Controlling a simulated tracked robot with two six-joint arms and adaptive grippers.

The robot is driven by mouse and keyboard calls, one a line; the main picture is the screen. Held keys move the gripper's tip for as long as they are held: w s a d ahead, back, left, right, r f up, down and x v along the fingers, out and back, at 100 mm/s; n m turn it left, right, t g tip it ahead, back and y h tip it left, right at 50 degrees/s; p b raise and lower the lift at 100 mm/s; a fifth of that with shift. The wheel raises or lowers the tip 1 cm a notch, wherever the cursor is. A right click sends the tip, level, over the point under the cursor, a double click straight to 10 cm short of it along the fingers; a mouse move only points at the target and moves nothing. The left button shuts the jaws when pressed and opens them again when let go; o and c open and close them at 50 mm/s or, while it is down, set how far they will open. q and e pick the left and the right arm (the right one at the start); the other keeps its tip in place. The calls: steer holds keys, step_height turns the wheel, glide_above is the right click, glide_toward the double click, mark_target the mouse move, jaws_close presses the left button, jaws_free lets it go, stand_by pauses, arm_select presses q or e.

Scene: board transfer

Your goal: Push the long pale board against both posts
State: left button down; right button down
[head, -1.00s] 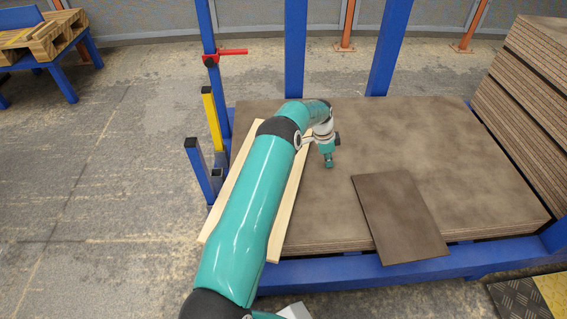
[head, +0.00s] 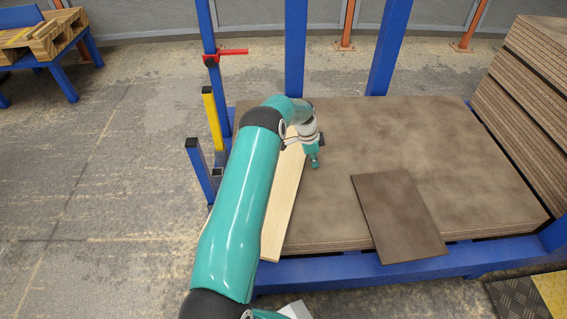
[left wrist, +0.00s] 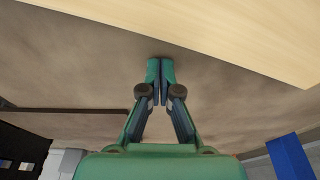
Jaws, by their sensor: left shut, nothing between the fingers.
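The long pale board (head: 284,208) lies along the left side of the dark sheet stack, mostly covered by my left arm. It also shows at the top of the left wrist view (left wrist: 225,30). My left gripper (head: 315,163) is shut and empty, low over the stack just right of the board's right edge. In the left wrist view its fingertips (left wrist: 160,68) point at the board's edge, with a small gap in the picture. A blue post (head: 200,170) and a yellow post (head: 214,122) stand at the left. My arm hides whether the board touches them. My right gripper is not in view.
A loose dark panel (head: 400,215) lies on the right front of the stack (head: 400,130). A blue frame rail (head: 370,275) runs along the front. A tall pile of sheets (head: 530,100) stands at right. A red lever (head: 228,54) sits on a blue upright.

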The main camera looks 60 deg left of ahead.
arm_select(q)
steer(key=shift+s+a+f, duration=0.1)
steer(key=shift+s+a, duration=0.4)
steer(key=shift+s, duration=0.5)
steer(key=shift+s+a+r, duration=0.1)
steer(key=shift+s+a, duration=0.4)
steer(key=shift+s, duration=0.55)
steer(key=shift+s+a+f, duration=0.1)
steer(key=shift+s+a, duration=0.4)
steer(key=shift+s, duration=0.5)
steer(key=shift+w+d, duration=0.1)
steer(key=shift+d, duration=0.05)
steer(key=shift+w+d+f, duration=0.1)
steer(key=shift+w+d, duration=0.05)
steer(key=shift+w, duration=0.15)
steer(key=shift+w+d, duration=0.35)
steer(key=shift+w, duration=0.55)
steer(key=shift+w+d+p+v, duration=0.2)
steer(key=shift+p+v, duration=0.35)
steer(key=shift+v, duration=0.65)
steer(key=shift+w+d+p+v, duration=0.1)
steer(key=shift+w+p+v, duration=0.15)
steer(key=shift+p+v, duration=0.7)
steer(key=shift+w+d+p+v, duration=0.1)
steer(key=shift+w+p+v, duration=0.15)
steer(key=shift+v, duration=1.25)
